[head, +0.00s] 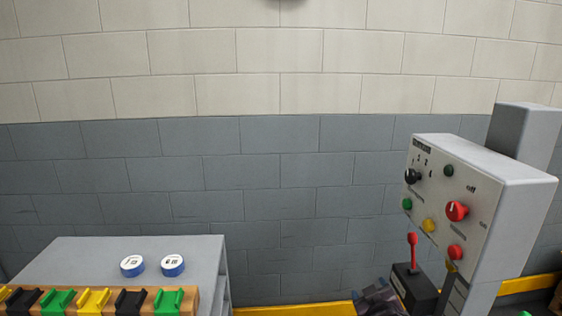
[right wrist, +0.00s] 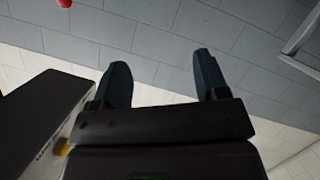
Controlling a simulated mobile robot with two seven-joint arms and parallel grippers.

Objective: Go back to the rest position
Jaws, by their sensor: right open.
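My right gripper (right wrist: 160,85) is open and empty in the right wrist view, its two dark fingers spread apart against the block wall. In the head view a dark part of my right gripper (head: 378,298) shows at the bottom edge, left of the red-handled lever (head: 412,252). Its fingertips are hard to make out there. My left gripper is not in either view.
A grey control panel (head: 480,185) with knobs and coloured buttons stands at the right. A grey table (head: 75,255) at the lower left bears two blue-and-white round pieces (head: 132,265) (head: 172,265) and a wooden rack (head: 190,308) with coloured holders. Between them is open room before the wall.

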